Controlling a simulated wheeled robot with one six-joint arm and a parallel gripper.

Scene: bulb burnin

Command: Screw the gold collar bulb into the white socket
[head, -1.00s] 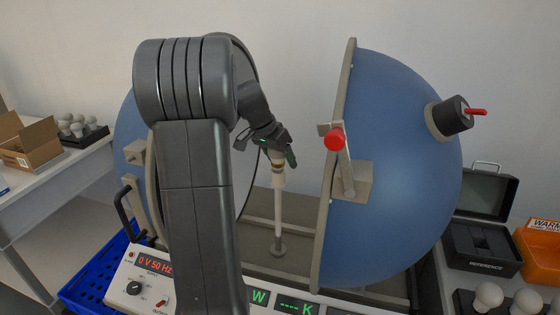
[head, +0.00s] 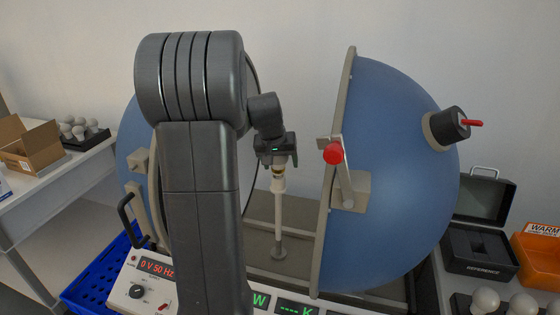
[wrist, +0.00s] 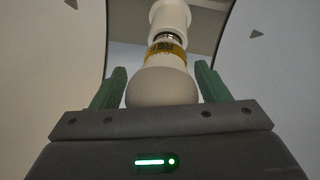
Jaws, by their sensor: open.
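The gold collar bulb (wrist: 163,80) stands in the wrist view with its globe toward my gripper and its gold collar (wrist: 165,50) beyond. Its base meets the white socket (wrist: 171,18), with some metal thread showing between them. In the head view the white socket (head: 279,184) tops a post inside the open sphere, and the bulb (head: 278,167) is mostly hidden under my gripper. My gripper (head: 277,153) is above the bulb. Its green fingers (wrist: 160,88) are open on either side of the globe, with gaps visible.
The open blue sphere's right half (head: 405,170) stands close to the right, with a red-knobbed latch (head: 333,153) on its rim. The control panel (head: 150,280) is in front. Loose bulbs stand at far left (head: 78,128) and lower right (head: 487,300).

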